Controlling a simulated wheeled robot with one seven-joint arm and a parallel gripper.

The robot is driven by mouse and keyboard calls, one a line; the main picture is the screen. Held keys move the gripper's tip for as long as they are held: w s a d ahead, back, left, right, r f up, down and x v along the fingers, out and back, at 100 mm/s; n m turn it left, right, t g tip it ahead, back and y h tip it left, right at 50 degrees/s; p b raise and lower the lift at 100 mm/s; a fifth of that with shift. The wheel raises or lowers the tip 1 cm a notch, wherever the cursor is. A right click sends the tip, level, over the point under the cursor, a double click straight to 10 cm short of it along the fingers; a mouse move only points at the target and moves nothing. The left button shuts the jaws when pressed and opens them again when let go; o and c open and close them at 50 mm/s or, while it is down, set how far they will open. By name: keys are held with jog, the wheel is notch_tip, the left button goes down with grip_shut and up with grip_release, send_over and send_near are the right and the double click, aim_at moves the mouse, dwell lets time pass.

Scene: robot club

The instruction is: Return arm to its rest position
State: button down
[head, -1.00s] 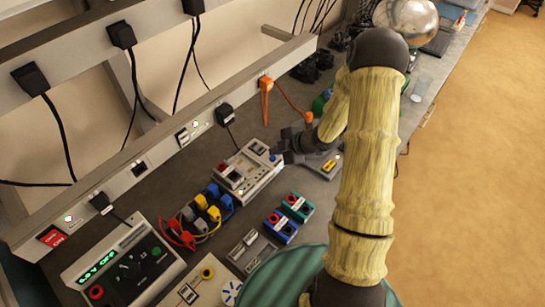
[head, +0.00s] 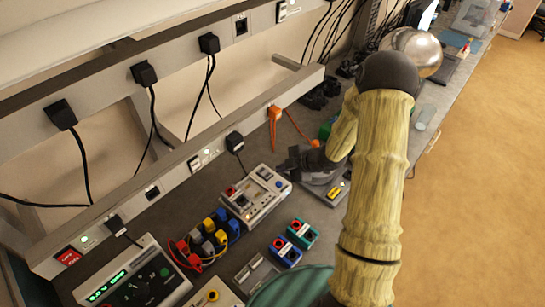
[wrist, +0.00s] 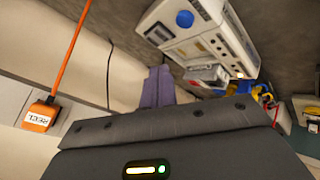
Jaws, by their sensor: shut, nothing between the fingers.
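My arm reaches down the right of the head view in pale, bamboo-like links and bends back toward the bench. My gripper (head: 291,164) is dark and small there, just above and behind the right end of a white instrument box (head: 256,196). In the wrist view, my gripper (wrist: 159,74) shows two purplish-grey fingers pressed together, with nothing between them. The same white box, with a blue knob (wrist: 184,19), lies beyond and to the right of the fingertips. No contact with it is visible.
The grey bench (head: 195,203) holds a green-display meter (head: 135,275), coloured plugs (head: 208,238), and blue and teal socket blocks (head: 293,243). A rail with black plugs runs behind. Open floor (head: 490,180) lies to the right.

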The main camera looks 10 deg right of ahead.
jog(key=s+d+r+m+h+b, duration=0.25)
jog(key=s+r+m+h, duration=0.3)
jog(key=r+m, duration=0.3)
jog(key=s+a+r+m+g, duration=0.1)
jog(key=s+r+m, duration=0.1)
jog(key=s+m, duration=0.3)
jog(key=s+a+r+m+g+h, duration=0.1)
jog(key=s+a+r+m+g, duration=0.1)
jog(key=s+m, duration=0.3)
jog(key=s, duration=0.4)
jog(key=shift+s+a+r+g, duration=0.25)
jog(key=shift+s+r+g, duration=0.05)
jog(key=shift+s+r, duration=0.1)
